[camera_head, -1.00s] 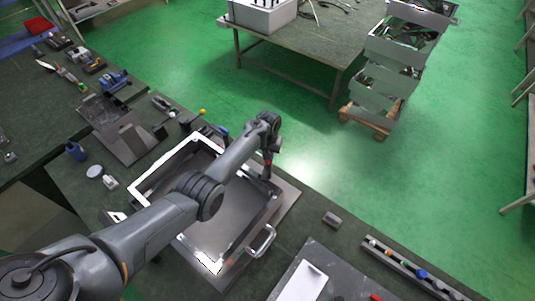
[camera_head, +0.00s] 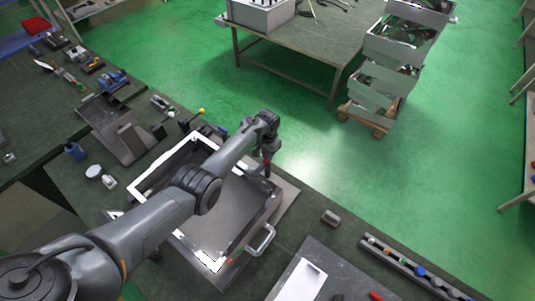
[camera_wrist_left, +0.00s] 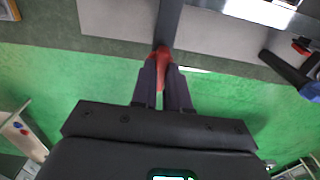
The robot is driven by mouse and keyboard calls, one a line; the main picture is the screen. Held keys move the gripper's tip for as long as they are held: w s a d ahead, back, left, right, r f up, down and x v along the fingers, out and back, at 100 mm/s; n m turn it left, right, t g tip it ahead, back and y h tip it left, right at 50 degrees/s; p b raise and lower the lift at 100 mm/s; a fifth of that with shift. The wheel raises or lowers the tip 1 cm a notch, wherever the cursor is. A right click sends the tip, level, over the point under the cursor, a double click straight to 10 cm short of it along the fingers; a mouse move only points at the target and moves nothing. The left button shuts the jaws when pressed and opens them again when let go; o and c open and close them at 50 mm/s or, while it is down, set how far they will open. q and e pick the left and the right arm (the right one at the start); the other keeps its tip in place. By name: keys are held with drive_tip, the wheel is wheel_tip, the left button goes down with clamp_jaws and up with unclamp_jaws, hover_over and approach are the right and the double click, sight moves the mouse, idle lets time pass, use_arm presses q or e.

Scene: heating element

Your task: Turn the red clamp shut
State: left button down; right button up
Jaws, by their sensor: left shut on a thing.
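The red clamp (camera_wrist_left: 162,57) shows in the left wrist view between the two dark fingers of my left gripper (camera_wrist_left: 161,75). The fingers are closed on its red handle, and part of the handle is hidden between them. In the head view my left gripper (camera_head: 267,158) is at the far right corner of the metal frame (camera_head: 240,257); the clamp there is small and mostly hidden by the gripper. My right gripper is not in view.
A metal handle (camera_head: 262,240) sticks out from the frame's near right side. A small grey block (camera_head: 330,218) and a long rail of small parts (camera_head: 410,262) lie to the right. A white sheet (camera_head: 302,280) lies at the front. Tools clutter the left bench.

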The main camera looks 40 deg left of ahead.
use_arm(q)
drive_tip(key=c, duration=1.1)
unclamp_jaws()
drive_tip(key=shift+r+p, duration=0.3)
drive_tip(key=shift+r, duration=0.3)
drive_tip(key=shift+r+p, duration=0.5)
drive_tip(key=shift+r, duration=4.3)
